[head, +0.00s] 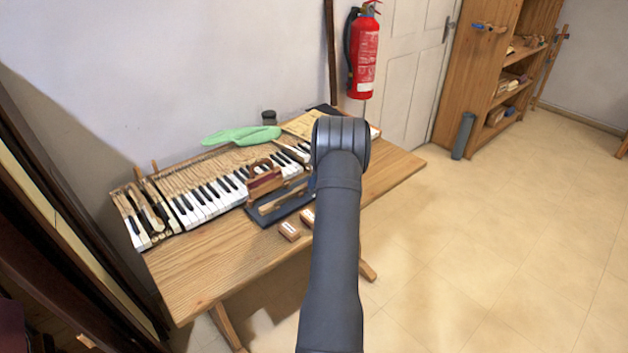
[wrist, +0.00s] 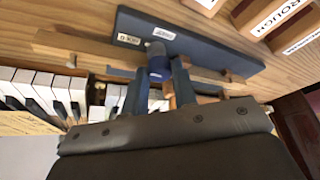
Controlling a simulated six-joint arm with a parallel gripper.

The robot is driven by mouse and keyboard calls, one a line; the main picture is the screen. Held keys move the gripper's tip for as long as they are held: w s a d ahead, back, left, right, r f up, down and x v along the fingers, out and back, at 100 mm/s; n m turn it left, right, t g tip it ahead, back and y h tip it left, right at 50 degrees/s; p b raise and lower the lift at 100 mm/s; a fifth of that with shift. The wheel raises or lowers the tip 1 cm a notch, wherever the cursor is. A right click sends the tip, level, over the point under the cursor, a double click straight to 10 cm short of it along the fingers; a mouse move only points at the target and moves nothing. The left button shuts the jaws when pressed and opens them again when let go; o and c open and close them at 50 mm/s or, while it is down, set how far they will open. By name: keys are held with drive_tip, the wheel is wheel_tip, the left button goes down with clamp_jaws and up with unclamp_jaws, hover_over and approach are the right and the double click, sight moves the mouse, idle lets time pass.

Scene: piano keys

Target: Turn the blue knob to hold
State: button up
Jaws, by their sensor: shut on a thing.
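In the wrist view, the blue knob (wrist: 159,66) stands at the edge of a dark blue plate (wrist: 205,46). My gripper (wrist: 160,76) has one finger on each side of the knob and is shut on it. Two small white labels sit on the plate, one left of the knob (wrist: 128,39) and one just above it (wrist: 163,33); their print is too small to read surely. The dark plate also shows in the head view (head: 262,218), in front of the keyboard. There my arm hides the knob and gripper.
The piano keyboard (head: 215,197) lies behind the plate on a wooden table (head: 185,277). Labelled wooden blocks (head: 289,231) lie near the front edge. A green cloth-like item (head: 240,134) and a dark jar (head: 269,117) are at the back. The table's front left is clear.

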drive_tip(key=shift+n, duration=0.7)
drive_tip(key=o, duration=1)
drive_tip(key=v, duration=1.7)
drive_tip(key=shift+w+r, duration=0.3)
drive_tip(key=shift+w, duration=0.1)
drive_tip(key=x, duration=1.7)
drive_tip(key=shift+s+f, duration=0.3)
drive_tip(key=shift+s, duration=0.05)
